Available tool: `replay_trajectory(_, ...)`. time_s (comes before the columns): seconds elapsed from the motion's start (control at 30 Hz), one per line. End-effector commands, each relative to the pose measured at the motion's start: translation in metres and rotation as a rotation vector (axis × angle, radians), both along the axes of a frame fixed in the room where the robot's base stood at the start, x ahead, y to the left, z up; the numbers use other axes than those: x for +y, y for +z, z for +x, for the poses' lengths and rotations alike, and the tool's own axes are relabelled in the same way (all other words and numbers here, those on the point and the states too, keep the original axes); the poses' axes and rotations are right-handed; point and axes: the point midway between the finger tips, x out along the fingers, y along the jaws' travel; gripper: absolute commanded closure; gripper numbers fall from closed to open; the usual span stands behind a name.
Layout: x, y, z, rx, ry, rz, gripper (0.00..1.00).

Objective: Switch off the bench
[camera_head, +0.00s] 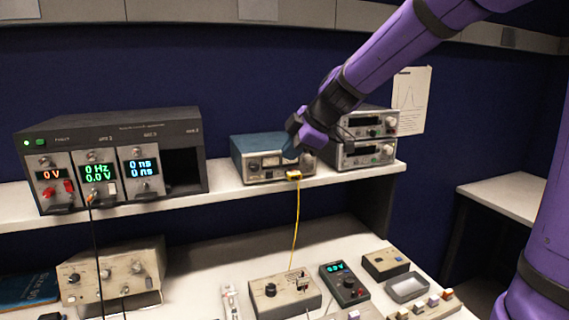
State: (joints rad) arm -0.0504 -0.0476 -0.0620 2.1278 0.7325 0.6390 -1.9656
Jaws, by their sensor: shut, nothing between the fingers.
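The bench (235,245) carries several instruments. On its upper shelf (225,201), a dark modular rack (130,127) at left has lit displays: an orange one reading 0 V, a green one reading 0 Hz and 0.0 V, and a blue one reading 0 ns twice. A green light and a small button show at its upper left. A blue-topped instrument (251,163) with a dial and knobs sits mid-shelf. My gripper (291,153) is shut and empty at that instrument's right front corner. It hides part of the front; I cannot tell whether it touches.
Two stacked grey instruments (366,153) stand close right of my gripper. A yellow cable (297,220) hangs from the blue-topped instrument.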

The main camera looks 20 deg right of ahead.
Motion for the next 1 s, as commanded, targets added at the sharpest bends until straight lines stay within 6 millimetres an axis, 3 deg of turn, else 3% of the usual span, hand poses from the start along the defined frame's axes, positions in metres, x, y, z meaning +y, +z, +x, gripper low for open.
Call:
replay_trajectory(0.1,-0.008,0.018,-0.006,-0.004,-0.001,0.000,1.00)
replay_trajectory(0.3,-0.016,0.034,-0.011,-0.002,-0.001,0.000,1.00)
replay_trajectory(0.87,-0.017,0.037,-0.012,0.000,0.000,-0.001,1.00)
replay_trajectory(1.0,-0.017,0.039,-0.021,0.016,-0.028,0.010,1.00)
